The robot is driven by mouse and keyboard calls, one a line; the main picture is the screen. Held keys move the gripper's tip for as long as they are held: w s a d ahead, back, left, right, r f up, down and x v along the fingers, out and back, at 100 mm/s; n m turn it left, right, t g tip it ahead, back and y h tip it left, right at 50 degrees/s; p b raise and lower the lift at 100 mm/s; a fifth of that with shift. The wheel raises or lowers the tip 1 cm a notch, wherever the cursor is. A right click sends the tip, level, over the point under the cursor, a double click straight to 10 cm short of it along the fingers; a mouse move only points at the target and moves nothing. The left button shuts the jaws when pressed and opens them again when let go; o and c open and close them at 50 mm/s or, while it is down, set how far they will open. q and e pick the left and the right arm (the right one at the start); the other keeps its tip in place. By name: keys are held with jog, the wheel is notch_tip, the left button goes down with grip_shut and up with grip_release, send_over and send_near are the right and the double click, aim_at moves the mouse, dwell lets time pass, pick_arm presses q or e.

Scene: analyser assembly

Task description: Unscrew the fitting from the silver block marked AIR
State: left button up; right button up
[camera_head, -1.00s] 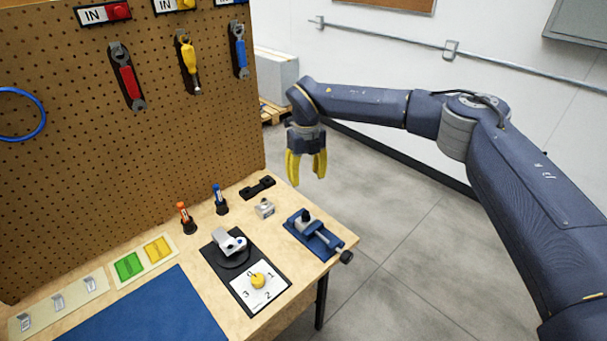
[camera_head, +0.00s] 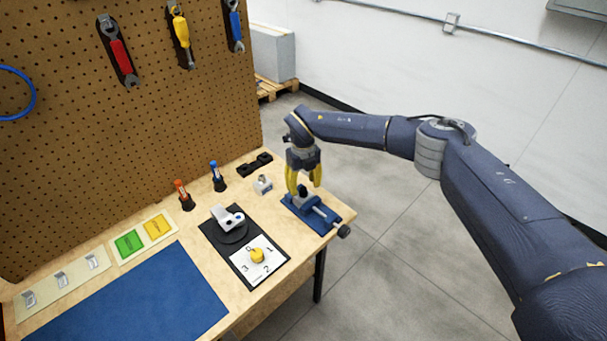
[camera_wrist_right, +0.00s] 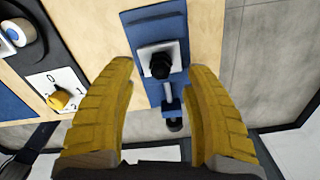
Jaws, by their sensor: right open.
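A silver block (camera_wrist_right: 146,56) is held in a blue vise (camera_head: 324,219) near the table's right edge. A black fitting (camera_wrist_right: 160,65) stands upright on the block; no AIR marking is readable. My right gripper (camera_head: 303,187) has yellow fingers and points down over the vise. It is open, and in the wrist view its fingers (camera_wrist_right: 163,72) lie either side of the fitting with gaps. I cannot tell whether the fingertips are level with the fitting. My left gripper is not in view.
Another small silver block (camera_head: 262,185) sits left of the vise. A black panel (camera_head: 219,244) carries a grey-white part (camera_head: 226,216) and a yellow knob (camera_head: 257,255). Two small screwdriver-like tools (camera_head: 184,195) stand behind. A blue mat (camera_head: 135,300) covers the front left.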

aim_at(304, 189)
jog(key=shift+f, duration=1.55)
grip_shut()
jog(key=shift+n, duration=2)
jog(key=shift+d, duration=0.1)
jog(key=shift+n, duration=2)
